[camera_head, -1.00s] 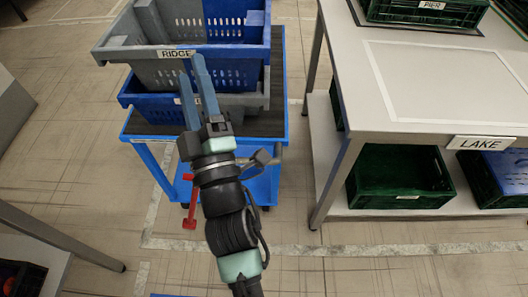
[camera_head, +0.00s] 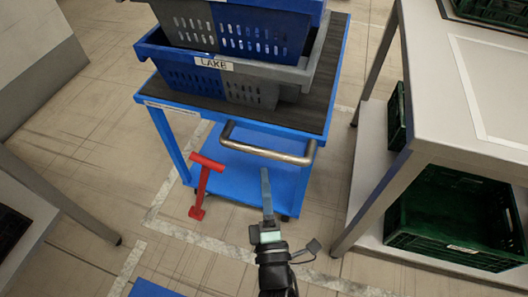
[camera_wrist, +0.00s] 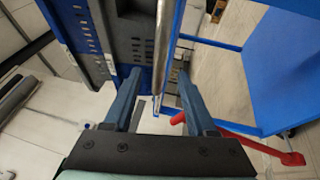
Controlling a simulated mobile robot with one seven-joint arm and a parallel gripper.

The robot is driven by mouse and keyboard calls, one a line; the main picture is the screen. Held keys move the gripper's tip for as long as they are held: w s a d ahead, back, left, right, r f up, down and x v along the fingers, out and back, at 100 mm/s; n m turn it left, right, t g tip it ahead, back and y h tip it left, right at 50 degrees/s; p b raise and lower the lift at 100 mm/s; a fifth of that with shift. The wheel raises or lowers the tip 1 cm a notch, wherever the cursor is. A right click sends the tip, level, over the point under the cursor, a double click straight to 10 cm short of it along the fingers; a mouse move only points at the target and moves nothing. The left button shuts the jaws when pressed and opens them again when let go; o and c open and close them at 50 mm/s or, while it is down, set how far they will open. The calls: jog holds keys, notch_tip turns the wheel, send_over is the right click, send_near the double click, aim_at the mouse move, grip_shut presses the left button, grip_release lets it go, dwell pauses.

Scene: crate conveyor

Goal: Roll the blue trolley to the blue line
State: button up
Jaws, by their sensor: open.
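The blue trolley (camera_head: 237,122) stands ahead of me, with a dark top and a blue lower shelf. It carries stacked grey and blue crates (camera_head: 295,73), one labelled LAKE. Its metal handle (camera_head: 268,143) sticks out on the near side; it also shows in the wrist view (camera_wrist: 162,45). My gripper (camera_head: 266,176) is just below the handle in the head view. In the wrist view my open gripper (camera_wrist: 160,76) has the handle between its fingers in the picture; I cannot tell whether it reaches around it. A blue floor patch (camera_head: 153,289) shows at the bottom edge, perhaps the blue line.
A red T-shaped lever (camera_head: 203,186) stands at the trolley's near left; it also shows in the wrist view (camera_wrist: 245,138). A grey table (camera_head: 437,128) with a green crate (camera_head: 445,240) below is close on the right. Another table (camera_head: 55,201) is at left. Floor between is clear.

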aim_at(262, 152)
jog(key=b+x, duration=0.1)
jog(key=x, duration=0.7)
grip_shut()
dwell(1.3)
